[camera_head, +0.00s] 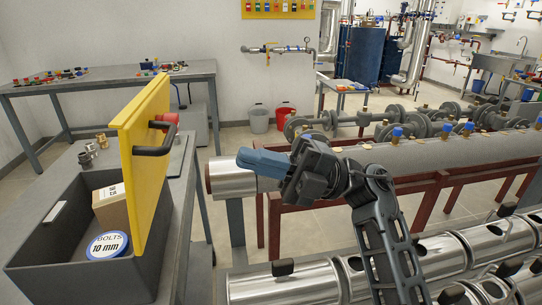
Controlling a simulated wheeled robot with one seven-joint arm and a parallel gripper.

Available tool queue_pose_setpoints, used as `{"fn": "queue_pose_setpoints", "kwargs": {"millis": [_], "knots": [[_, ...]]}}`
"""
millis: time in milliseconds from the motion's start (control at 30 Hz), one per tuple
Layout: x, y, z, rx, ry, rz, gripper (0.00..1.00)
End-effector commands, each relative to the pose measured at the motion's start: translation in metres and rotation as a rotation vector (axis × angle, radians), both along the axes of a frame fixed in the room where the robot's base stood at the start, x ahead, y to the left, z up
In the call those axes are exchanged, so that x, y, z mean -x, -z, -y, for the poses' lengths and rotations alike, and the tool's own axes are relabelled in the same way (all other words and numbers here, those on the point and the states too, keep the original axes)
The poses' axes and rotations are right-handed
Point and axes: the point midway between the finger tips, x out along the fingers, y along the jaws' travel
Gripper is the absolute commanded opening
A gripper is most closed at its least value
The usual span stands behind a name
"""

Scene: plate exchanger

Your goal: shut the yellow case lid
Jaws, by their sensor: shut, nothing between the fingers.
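The yellow case lid (150,150) stands open, close to upright, along the right side of the dark grey case (120,275). A black handle (157,143) with a red end sticks out from the lid's right face. The case holds a cardboard box (111,209) and a round tin (107,246) labelled bolts 10 mm. My gripper (241,158), with blue fingers, is shut and empty. In the picture it is to the right of the lid and handle, with a gap between, and points left. The lid's hinge is not clearly visible.
The case stands on a grey bench (180,170) with small metal fittings (90,148) behind it. Another bench (115,80) is at the back left. Open floor shows between.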

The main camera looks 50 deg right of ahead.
Motion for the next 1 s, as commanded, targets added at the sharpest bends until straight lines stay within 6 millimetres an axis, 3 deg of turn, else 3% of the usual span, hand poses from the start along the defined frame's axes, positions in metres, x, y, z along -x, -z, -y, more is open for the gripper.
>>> {"fn": "queue_pose_setpoints", "kwargs": {"millis": [200, 433, 1000], "knots": [[-0.024, -0.018, -0.033, 0.001, -0.003, 0.001, 0.0], [-0.042, -0.029, -0.056, -0.001, -0.001, 0.001, 0.0], [-0.049, -0.032, -0.064, 0.0, 0.001, 0.001, 0.0]]}}
